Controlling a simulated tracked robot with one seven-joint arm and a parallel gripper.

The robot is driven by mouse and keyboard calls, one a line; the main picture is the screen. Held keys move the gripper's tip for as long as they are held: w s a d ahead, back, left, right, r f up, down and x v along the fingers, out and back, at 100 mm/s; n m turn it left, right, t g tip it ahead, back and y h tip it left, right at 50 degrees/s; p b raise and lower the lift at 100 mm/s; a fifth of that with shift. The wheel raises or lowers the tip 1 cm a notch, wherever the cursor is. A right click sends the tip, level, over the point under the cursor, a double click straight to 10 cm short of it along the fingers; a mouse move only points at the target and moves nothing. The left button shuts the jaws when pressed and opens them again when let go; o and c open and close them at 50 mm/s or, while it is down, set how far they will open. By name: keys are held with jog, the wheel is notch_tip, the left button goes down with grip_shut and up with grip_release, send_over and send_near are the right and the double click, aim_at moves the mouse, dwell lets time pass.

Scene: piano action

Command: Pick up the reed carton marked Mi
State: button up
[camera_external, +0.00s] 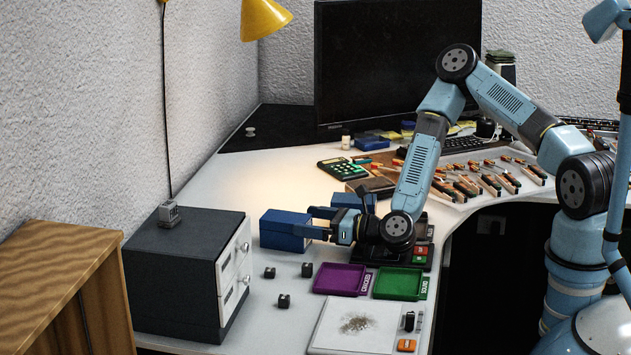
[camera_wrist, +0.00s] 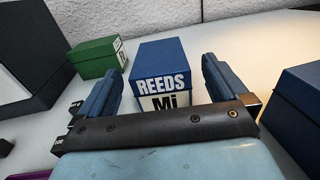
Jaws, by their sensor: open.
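The blue reed carton marked "REEDS Mi" (camera_wrist: 160,72) stands upright in the middle of the wrist view, its label facing me. The lower part of the label is hidden behind my gripper's dark crossbar. In the external view the carton (camera_external: 283,229) stands on the white desk, right of the grey cabinet. My gripper (camera_wrist: 161,75) is open and empty, with one finger toward each side of the carton and a gap showing on both sides. In the external view my gripper (camera_external: 313,221) is level and points left at the carton; contact cannot be told.
Another blue carton (camera_wrist: 299,95) stands close on the right in the wrist view. A green carton (camera_wrist: 97,57) stands behind left. The grey cabinet (camera_external: 180,265), small dark blocks (camera_external: 284,300), a purple tray (camera_external: 340,278) and a green tray (camera_external: 398,283) are nearby.

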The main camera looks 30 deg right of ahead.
aim_at(292, 217)
jog(key=x, duration=0.5)
jog(key=c, duration=1.3)
jog(key=shift+o, duration=0.2)
